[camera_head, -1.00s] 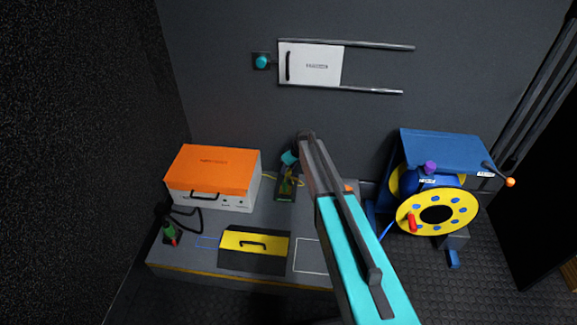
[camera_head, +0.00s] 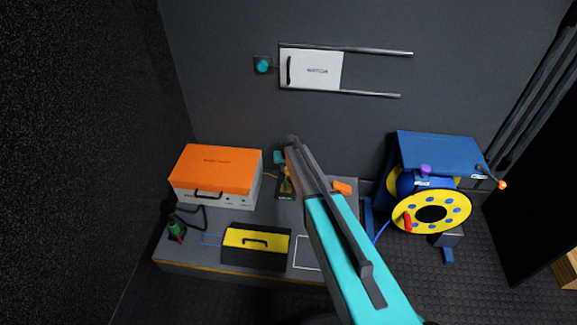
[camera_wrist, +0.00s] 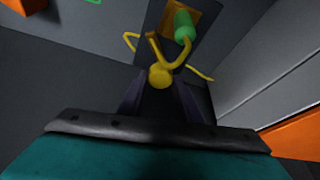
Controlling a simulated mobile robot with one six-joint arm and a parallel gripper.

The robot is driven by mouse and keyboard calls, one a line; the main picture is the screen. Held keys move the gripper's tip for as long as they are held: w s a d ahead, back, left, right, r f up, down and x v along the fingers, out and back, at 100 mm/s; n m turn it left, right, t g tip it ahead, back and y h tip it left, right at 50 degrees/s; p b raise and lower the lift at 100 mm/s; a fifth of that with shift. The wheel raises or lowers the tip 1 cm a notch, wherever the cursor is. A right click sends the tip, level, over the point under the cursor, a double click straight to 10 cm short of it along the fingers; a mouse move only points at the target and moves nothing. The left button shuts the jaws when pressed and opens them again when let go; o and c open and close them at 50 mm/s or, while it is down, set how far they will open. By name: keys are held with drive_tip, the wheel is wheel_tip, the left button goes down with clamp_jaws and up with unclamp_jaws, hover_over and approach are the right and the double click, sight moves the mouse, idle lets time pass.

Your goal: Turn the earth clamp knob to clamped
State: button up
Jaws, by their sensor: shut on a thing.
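The earth clamp (camera_head: 286,186) stands at the back of the grey bench in the head view, partly hidden by my arm. In the wrist view its yellow round knob (camera_wrist: 160,76) sits between the tips of my dark fingers. My gripper (camera_wrist: 160,84) is shut on this knob. Just beyond the knob are a yellow forked part (camera_wrist: 170,58) and a green cylinder (camera_wrist: 184,24) in front of a copper-coloured plate (camera_wrist: 205,14). I cannot read the knob's clamped or unclamped position. In the head view my fingers are too small to make out.
An orange-lidded case (camera_head: 216,168) stands left of the clamp, and a yellow-and-black box (camera_head: 255,242) in front of it. A blue cable reel (camera_head: 440,150) stands at right. A white sliding panel (camera_head: 312,70) is on the back wall.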

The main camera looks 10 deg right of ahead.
drive_tip(key=m+h+p, duration=0.1)
drive_tip(key=m, duration=0.2)
drive_tip(key=shift+a+m+g, duration=0.15)
drive_tip(key=shift+m+g, duration=0.15)
drive_tip(key=shift+m, duration=0.1)
drive_tip(key=shift+a+m+h, duration=0.1)
drive_tip(key=shift+m+h, duration=0.6)
drive_tip(key=shift+m, duration=0.7)
drive_tip(key=shift+m+g, duration=0.3)
drive_tip(key=o, duration=1.1)
drive_tip(key=shift+c, duration=0.2)
drive_tip(key=p+v, duration=0.2)
drive_tip(key=v, duration=1.1)
drive_tip(key=shift+s+a+r+p, duration=0.15)
drive_tip(key=shift+r+p, duration=0.15)
